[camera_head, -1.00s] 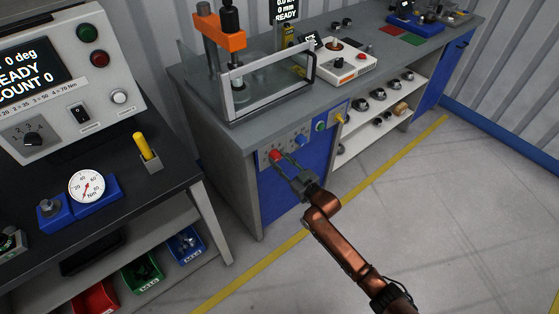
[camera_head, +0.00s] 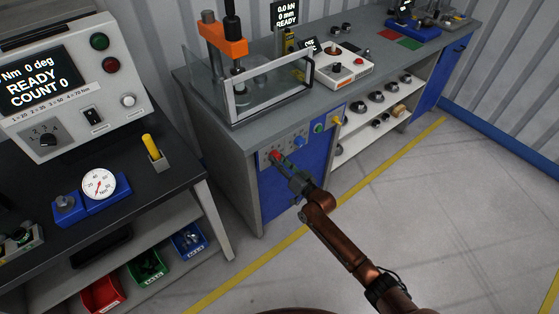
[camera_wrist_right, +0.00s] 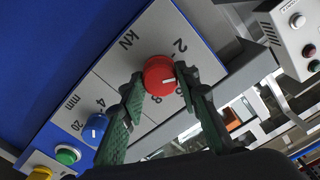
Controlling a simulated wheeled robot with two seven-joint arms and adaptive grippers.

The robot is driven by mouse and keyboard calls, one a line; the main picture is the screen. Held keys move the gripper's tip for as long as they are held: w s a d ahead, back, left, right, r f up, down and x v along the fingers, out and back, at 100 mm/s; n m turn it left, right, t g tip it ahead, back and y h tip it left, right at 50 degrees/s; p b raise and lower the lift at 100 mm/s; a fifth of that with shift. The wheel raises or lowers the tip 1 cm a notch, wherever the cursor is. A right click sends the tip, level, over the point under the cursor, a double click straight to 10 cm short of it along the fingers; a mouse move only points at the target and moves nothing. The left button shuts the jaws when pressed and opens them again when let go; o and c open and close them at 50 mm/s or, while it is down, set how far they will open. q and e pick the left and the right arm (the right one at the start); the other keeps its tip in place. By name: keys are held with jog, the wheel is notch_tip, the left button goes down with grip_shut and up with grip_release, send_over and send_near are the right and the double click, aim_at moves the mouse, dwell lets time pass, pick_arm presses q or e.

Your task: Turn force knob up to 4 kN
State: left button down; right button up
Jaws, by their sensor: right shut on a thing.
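The red force knob (camera_head: 275,155) is on the grey control strip on the front of the press bench. In the right wrist view, the red knob (camera_wrist_right: 158,72) sits beside the "kN" lettering, with a 2 above right and an 8 below. Its white pointer line faces right, towards one finger, which hides part of the scale. My right gripper (camera_head: 280,160) is shut on the knob; its green-padded fingers (camera_wrist_right: 160,82) stand on either side of it. The press display (camera_head: 287,11) reads 0.0 kN, 0 mm, READY. My left gripper is out of view.
The press guard frame (camera_head: 268,85) stands above on the bench. The floor at right is clear.

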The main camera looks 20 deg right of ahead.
jog(key=shift+m, duration=1.1)
jog(key=o, duration=1.2)
jog(key=shift+c, duration=0.2)
jog(key=v, duration=1.2)
